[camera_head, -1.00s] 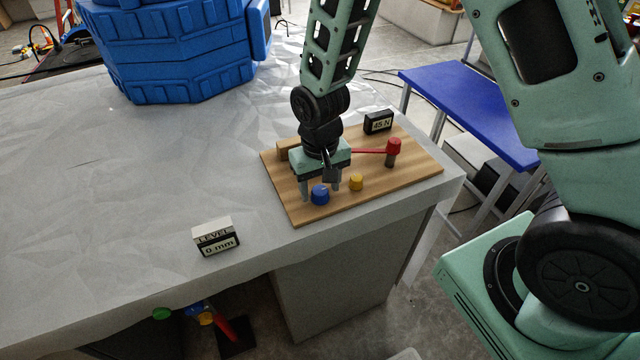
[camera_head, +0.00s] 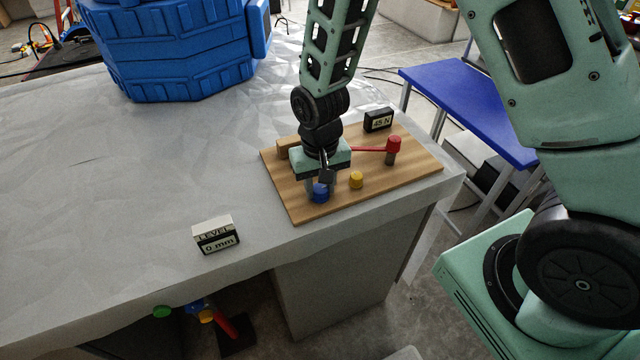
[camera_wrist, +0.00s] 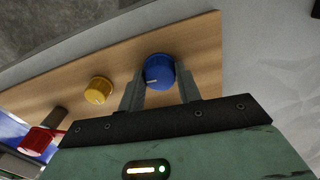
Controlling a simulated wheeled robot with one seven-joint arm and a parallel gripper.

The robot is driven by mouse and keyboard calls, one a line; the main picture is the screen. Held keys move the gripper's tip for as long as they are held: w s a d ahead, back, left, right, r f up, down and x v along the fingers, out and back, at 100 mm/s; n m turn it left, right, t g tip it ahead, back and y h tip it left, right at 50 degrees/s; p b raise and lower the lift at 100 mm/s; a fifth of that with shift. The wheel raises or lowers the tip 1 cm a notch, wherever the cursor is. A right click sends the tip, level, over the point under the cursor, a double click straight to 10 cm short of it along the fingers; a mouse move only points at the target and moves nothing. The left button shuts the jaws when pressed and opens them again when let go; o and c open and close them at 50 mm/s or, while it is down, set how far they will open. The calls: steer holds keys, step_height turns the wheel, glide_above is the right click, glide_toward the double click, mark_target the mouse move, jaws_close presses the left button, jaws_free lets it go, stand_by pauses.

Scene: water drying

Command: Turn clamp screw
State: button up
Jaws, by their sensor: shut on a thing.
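A blue knob (camera_head: 320,192) with a light mark stands on the wooden board (camera_head: 290,211). It also shows in the wrist view (camera_wrist: 159,72), between my fingers. My gripper (camera_head: 320,186) points down over the board and is shut on the blue knob; in the wrist view its fingers (camera_wrist: 160,90) sit on either side of the knob. A yellow knob (camera_head: 356,180) stands just right of it and also shows in the wrist view (camera_wrist: 98,90). A red-topped post with a red lever (camera_head: 393,146) is farther right. I cannot tell which part is the clamp screw.
A small display (camera_head: 378,121) reading "45 N" stands at the board's back. A "LEVEL" display (camera_head: 217,236) reading "0 mm" stands on the grey table (camera_head: 120,210). A big blue container (camera_head: 180,50) is at the back left. The table's front edge lies near the board.

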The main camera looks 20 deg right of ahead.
mark_target(320, 188)
steer(key=m, duration=0.3)
steer(key=shift+m, duration=0.3)
steer(key=shift+m+p, duration=0.45)
steer(key=shift+m, duration=1.05)
steer(key=o, duration=1)
steer(key=shift+c, duration=0.2)
step_height(320, 188, up, 18)
steer(key=b, duration=0.1)
steer(key=shift+f, duration=0.25)
